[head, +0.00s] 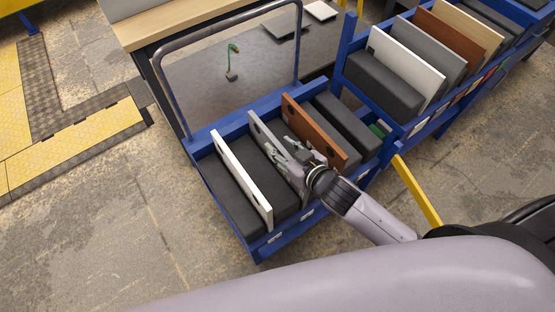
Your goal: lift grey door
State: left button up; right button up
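The grey door (257,124) is a thin panel standing on edge in the near blue cart (265,247), between a white panel and a brown panel. A dark slot shows near its far end. My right gripper (278,148) is over the middle of the grey door, its fingers pointing towards the far left. The fingers overlap the door's top edge, and the gripper hides part of the door. I cannot tell whether the fingers are closed on it. My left gripper is not in view.
A white panel (240,177) and a brown panel (313,130) flank the grey door, with dark foam blocks between. The cart's tall rail handle (170,98) rises at its far side. A second blue cart with panels, including a white one (405,62), stands at upper right.

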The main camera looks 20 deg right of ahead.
jog(key=shift+w+a+f, duration=0.15)
jog(key=shift+w+f, duration=0.05)
jog(key=shift+w, duration=0.2)
jog(key=shift+c, duration=0.2)
grip_shut()
dwell(0.4)
jog(key=shift+r, duration=0.15)
